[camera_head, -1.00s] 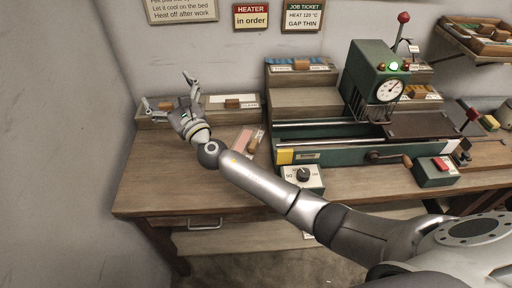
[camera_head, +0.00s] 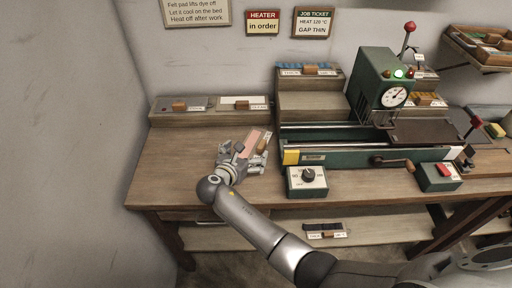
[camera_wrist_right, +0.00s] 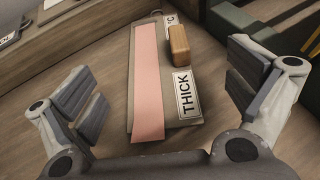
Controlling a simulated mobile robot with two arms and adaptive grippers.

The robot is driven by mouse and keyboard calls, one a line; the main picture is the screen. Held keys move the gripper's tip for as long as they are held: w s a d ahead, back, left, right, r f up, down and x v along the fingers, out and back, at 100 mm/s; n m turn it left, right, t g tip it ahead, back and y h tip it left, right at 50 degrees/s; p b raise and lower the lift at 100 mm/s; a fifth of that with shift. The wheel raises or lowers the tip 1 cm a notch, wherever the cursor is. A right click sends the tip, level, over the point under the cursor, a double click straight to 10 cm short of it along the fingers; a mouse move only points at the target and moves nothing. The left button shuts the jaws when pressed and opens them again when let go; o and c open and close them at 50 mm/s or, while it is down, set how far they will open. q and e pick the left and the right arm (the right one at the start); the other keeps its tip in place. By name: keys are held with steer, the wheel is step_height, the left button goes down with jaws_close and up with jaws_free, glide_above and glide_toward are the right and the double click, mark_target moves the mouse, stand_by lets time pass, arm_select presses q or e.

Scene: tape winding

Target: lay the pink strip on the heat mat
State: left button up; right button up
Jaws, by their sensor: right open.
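The pink strip (camera_head: 251,141) lies lengthwise on a flat grey board (camera_wrist_right: 183,123) on the bench. The board carries a wooden block (camera_wrist_right: 179,45) and a label reading THICK (camera_wrist_right: 185,95). In the right wrist view the pink strip (camera_wrist_right: 147,80) lies between my spread fingers, untouched. My right gripper (camera_head: 236,150) is open and empty at the near end of the board. I cannot tell which surface is the heat mat; a dark flat plate (camera_head: 437,130) sits on the right of the green machine. My left gripper is not in view.
The green machine (camera_head: 378,80) with a dial and red-knobbed lever stands right of the board. A control box (camera_head: 307,182) with a knob sits in front of it. A low wooden shelf (camera_head: 208,117) runs along the wall. The bench's left part is clear.

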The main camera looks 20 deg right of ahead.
mark_target(251, 151)
steer(key=shift+a+x, duration=0.15)
steer(key=shift+x, duration=1.4)
steer(key=shift+a+x, duration=0.15)
steer(key=shift+x, duration=1.4)
steer(key=shift+w+f, duration=0.1)
steer(key=shift+w, duration=0.1)
steer(key=shift+c, duration=0.4)
steer(key=c, duration=1.1)
